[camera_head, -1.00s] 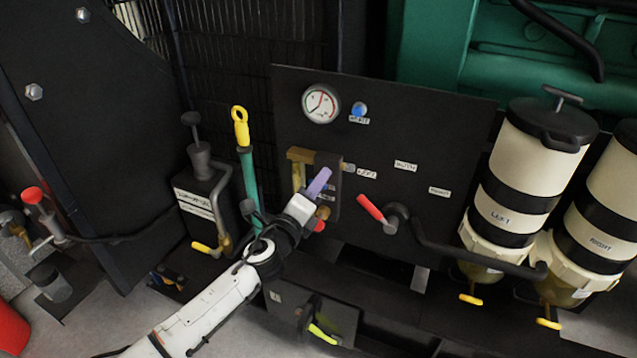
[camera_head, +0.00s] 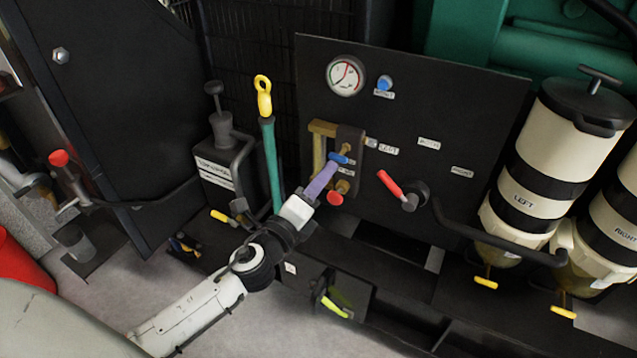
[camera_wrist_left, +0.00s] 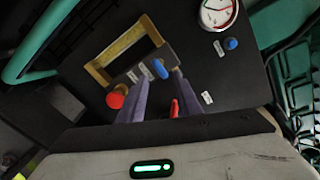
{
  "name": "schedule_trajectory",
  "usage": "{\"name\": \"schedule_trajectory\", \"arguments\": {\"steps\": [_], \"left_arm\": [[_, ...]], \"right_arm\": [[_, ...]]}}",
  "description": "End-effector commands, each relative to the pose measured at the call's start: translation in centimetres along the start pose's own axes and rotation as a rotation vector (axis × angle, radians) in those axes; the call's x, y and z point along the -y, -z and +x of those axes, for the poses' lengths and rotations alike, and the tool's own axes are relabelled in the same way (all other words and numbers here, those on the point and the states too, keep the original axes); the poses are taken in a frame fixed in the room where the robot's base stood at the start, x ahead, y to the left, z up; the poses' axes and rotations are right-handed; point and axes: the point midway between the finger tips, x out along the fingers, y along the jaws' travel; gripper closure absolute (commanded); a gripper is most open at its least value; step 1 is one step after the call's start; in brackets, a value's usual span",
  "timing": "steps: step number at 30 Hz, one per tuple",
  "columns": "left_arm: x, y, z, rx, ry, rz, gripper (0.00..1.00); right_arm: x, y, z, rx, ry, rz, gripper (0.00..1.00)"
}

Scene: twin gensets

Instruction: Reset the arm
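The red knob (camera_wrist_left: 115,100) is left of the fingers. My right gripper is in neither view.
A red-handled lever (camera_head: 390,185) and a gauge (camera_head: 346,76) are on the panel. Filter canister LEFT (camera_head: 535,165) stands right. A teal rod with a yellow loop (camera_head: 264,95) and a black hand pump (camera_head: 222,140) are left. Grey floor (camera_head: 240,325) is open in front.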

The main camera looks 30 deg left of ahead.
Motion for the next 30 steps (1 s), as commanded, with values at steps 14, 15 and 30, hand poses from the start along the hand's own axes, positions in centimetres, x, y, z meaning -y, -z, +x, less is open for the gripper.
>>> {"name": "schedule_trajectory", "arguments": {"steps": [14,15,30], "left_arm": [[0.0,-0.1,-1.6,0.001,0.000,0.002,0.69],[0.0,-0.1,-1.6,0.001,0.000,0.002,0.69],[-9.5,6.8,-8.5,-0.051,-0.305,-0.634,0.69]], "right_arm": [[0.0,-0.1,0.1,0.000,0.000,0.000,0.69],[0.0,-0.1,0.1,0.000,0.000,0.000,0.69],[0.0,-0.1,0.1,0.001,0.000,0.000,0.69]]}}
